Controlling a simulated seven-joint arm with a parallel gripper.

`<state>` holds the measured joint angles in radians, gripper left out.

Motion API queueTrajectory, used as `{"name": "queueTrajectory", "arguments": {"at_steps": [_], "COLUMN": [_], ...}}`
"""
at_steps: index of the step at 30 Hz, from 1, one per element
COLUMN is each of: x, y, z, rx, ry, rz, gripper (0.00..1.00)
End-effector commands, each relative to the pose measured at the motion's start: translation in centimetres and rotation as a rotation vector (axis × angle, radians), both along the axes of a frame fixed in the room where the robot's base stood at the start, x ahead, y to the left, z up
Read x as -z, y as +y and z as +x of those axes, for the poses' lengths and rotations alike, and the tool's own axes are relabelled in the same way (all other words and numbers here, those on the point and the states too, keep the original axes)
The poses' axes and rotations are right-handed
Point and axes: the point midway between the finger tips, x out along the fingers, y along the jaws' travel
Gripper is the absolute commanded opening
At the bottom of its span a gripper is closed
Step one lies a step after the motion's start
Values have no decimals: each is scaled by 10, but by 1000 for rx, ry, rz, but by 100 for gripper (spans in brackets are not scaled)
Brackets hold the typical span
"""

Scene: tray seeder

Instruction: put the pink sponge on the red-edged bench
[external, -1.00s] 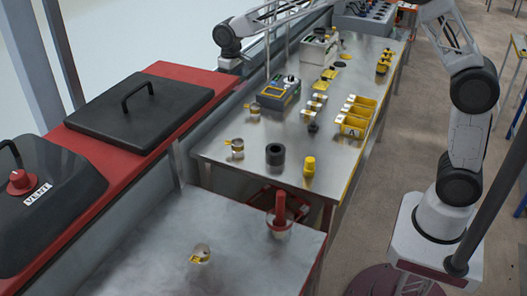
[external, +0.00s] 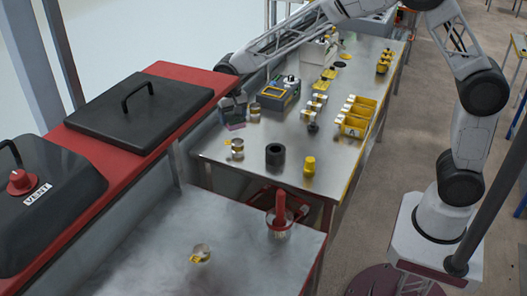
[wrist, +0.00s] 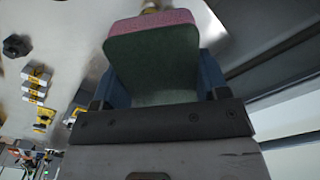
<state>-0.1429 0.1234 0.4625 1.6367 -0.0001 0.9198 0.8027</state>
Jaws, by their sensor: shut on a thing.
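The pink sponge (wrist: 152,21), with a dark green face towards the wrist camera, is between the two blue fingers of my gripper (wrist: 160,78) in the wrist view. My gripper (external: 235,116) is shut on it. In the external view the sponge (external: 237,127) shows as a small pink strip under the fingers, at the far left edge of the yellow-edged steel bench (external: 225,170).
A black cylinder (external: 275,154), a yellow-tagged metal cup (external: 235,148) and a yellow bottle (external: 310,166) stand near the steel bench's front. The red-edged bench holds a tagged tin (external: 200,252) and a red-handled brush (external: 280,212). Its middle is mostly clear.

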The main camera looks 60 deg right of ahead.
Motion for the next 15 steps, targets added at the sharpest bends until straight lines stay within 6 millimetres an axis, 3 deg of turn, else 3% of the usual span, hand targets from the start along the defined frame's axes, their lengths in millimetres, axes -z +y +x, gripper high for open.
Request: {"name": "queueTrajectory", "arguments": {"at_steps": [15], "x": [58], "y": [70], "z": [-64], "rx": [476], "ry": [0], "rz": [-1], "gripper": [46]}}
